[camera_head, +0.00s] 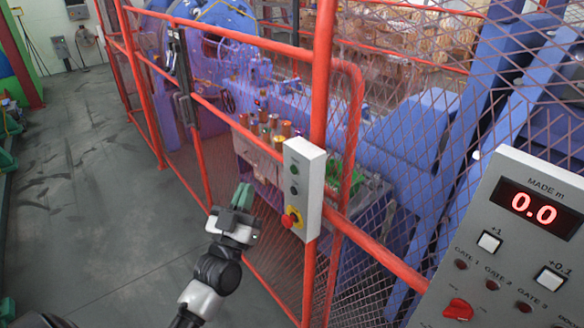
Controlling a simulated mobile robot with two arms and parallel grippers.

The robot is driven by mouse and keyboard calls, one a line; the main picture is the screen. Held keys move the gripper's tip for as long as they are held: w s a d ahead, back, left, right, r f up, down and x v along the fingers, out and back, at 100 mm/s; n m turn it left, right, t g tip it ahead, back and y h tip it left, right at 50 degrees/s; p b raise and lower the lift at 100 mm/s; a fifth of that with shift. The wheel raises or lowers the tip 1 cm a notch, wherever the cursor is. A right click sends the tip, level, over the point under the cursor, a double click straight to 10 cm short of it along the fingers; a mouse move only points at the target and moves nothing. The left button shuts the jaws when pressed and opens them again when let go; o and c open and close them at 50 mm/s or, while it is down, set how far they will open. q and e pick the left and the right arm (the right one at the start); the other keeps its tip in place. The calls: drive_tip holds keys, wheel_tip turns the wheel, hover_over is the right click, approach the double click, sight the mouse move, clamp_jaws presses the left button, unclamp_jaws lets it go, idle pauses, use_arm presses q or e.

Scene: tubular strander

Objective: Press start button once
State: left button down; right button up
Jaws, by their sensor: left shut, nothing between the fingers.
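A pale grey control box (305,187) is fixed on a red fence post. It carries a green button (295,170) near the top, with a small label above it that is too small to read. A dark button (294,190) sits below that, and a red mushroom button (290,219) on a yellow plate is near the bottom. My left gripper (242,196) is shut and empty, with green fingertips pointing up. It is in front of and left of the box, and looks apart from it. My right gripper is not in view.
A red mesh fence (322,80) separates me from blue machinery (400,135). A second grey panel (515,250) at the right has a display reading 0.0, white buttons and a red switch (458,309). The floor (105,190) at the left is clear.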

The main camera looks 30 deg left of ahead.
sight(294, 170)
use_arm(q)
drive_tip(key=shift+w, duration=0.1)
drive_tip(key=w+d+b, duration=0.1)
drive_tip(key=w+d, duration=0.2)
drive_tip(key=w, duration=0.5)
drive_tip(key=shift+d, duration=0.15)
drive_tip(key=shift+w, duration=0.2)
idle(1.9)
drive_tip(key=shift+w+d, duration=0.2)
drive_tip(key=shift+w, duration=0.05)
